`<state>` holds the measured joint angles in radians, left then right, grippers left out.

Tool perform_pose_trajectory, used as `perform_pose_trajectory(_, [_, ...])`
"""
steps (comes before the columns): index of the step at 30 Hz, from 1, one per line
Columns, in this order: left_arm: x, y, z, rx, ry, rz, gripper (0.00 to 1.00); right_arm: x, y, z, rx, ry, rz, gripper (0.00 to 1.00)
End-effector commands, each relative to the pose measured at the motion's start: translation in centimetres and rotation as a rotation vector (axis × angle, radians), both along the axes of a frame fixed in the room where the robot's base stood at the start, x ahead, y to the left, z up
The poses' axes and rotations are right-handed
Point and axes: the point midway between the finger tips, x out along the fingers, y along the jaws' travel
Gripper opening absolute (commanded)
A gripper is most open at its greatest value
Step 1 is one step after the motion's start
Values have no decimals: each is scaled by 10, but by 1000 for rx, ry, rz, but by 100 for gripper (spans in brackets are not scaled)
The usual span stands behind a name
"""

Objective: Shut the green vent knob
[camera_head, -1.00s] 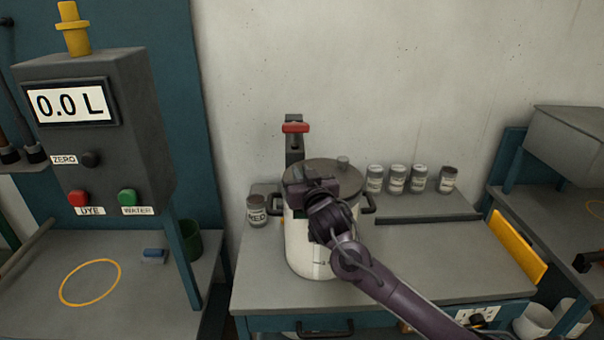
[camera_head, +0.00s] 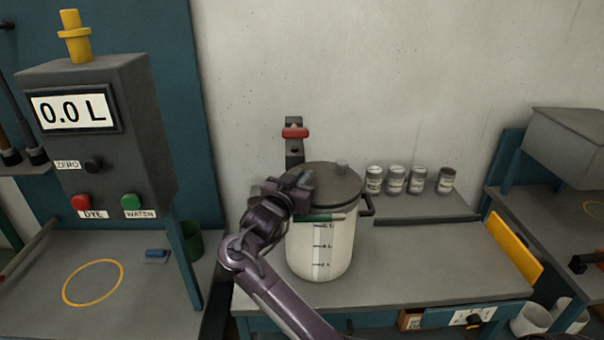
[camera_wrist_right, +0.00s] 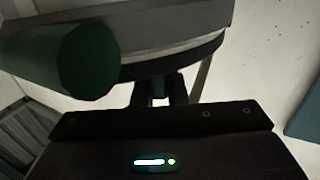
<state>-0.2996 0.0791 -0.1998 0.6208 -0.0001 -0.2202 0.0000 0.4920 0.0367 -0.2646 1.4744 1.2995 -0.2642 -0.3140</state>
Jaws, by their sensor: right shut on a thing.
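A tall white pot (camera_head: 337,248) with a dark lid (camera_head: 333,178) and level marks stands on the middle bench. The green vent knob (camera_head: 322,217) shows as a green bar across the pot's upper front, below the lid rim. In the right wrist view, a thick green cylinder (camera_wrist_right: 88,60) crosses the upper left, close to the camera, below a dark rim. My right gripper (camera_head: 304,182) is at the pot's upper left, by the knob, and its jaws are shut on it. The grip itself is mostly hidden. My left gripper is not in view.
Several jars (camera_head: 396,180) stand on the rear shelf at right. A dispenser box (camera_head: 100,130) reading 0.0 L stands at left. The bench (camera_head: 430,265) right of the pot is clear.

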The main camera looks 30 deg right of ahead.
Motion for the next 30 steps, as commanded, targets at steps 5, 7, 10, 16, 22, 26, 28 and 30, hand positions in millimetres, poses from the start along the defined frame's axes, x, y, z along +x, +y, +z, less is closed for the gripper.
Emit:
perform_pose_trajectory(5, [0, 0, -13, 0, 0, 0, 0, 2, 2, -3, 5, -2, -152, 0])
perform_pose_trajectory(7, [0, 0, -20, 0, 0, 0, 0, 2, 2, -4, 5, -3, -206, 0])
perform_pose_trajectory(10, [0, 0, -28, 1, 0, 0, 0, 2, 2, -4, 5, -3, -272, 0])
perform_pose_trajectory(16, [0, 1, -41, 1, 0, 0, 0, 1, 1, -2, 2, -3, -367, 0])
perform_pose_trajectory(22, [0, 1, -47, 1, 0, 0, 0, 1, 0, -1, 0, -4, -418, 0])
perform_pose_trajectory(26, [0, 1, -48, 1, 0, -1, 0, 0, -1, 0, -2, -5, -432, 0])
perform_pose_trajectory(28, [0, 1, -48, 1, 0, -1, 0, 0, -1, 1, -2, -5, -435, 0])
perform_pose_trajectory(30, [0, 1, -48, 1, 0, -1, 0, 0, -1, 1, -2, -5, -436, 0])
